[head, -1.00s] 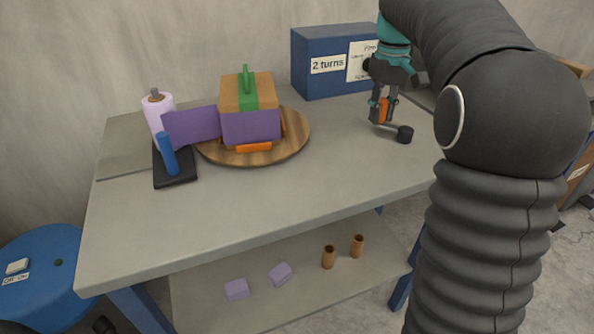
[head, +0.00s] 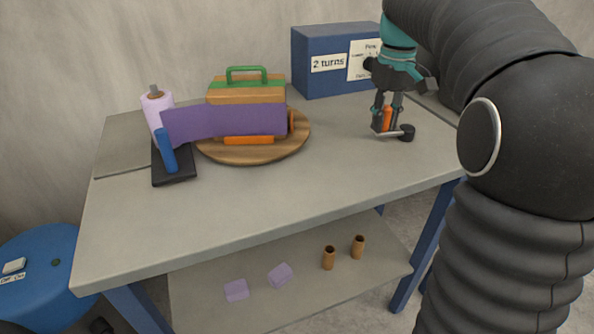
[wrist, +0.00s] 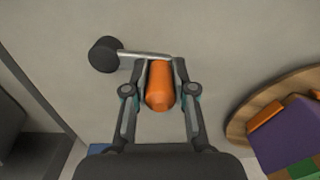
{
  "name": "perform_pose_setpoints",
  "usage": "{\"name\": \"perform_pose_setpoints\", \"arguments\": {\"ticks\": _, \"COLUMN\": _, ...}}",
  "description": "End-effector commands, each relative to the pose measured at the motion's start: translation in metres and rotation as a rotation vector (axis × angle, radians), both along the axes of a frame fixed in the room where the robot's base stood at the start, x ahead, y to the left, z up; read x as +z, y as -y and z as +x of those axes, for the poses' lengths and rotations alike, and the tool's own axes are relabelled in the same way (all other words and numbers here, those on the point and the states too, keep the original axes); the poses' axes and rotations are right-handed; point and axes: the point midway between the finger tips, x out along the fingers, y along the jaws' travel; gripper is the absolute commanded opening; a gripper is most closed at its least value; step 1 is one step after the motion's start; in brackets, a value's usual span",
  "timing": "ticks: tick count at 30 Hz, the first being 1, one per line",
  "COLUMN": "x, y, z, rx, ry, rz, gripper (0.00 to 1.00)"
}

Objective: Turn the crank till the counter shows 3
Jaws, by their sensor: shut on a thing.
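My gripper (head: 388,118) is shut on the orange crank handle (wrist: 160,86) at the right of the table. A grey crank arm (wrist: 145,54) runs from the handle to a black hub (head: 407,133), which also shows in the wrist view (wrist: 104,54). The blue counter box (head: 312,76) at the back reads "2 turns". A wooden turntable (head: 262,154) carries an orange box with a green band and green handle (head: 246,75). Purple tape (head: 230,122) stretches from the lilac roll (head: 152,100) across the box's front.
A blue post on a black base (head: 174,172) stands by the roll. A blue drum (head: 40,290) stands at lower left. The table's front is clear.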

Motion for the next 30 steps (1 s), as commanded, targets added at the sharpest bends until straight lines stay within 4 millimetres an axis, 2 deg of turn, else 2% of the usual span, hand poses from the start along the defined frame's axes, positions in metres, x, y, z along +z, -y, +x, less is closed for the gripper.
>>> {"name": "perform_pose_setpoints", "arguments": {"ticks": 4, "x": 0.001, "y": 0.002, "z": -0.008, "rx": -0.002, "ry": 0.004, "rz": -0.003, "gripper": 0.00}}
{"name": "perform_pose_setpoints", "arguments": {"ticks": 15, "x": 0.002, "y": 0.002, "z": -0.010, "rx": -0.001, "ry": 0.004, "rz": -0.002, "gripper": 0.00}}
{"name": "perform_pose_setpoints", "arguments": {"ticks": 30, "x": 0.002, "y": 0.020, "z": -0.035, "rx": -0.003, "ry": 0.005, "rz": -0.003, "gripper": 0.00}}
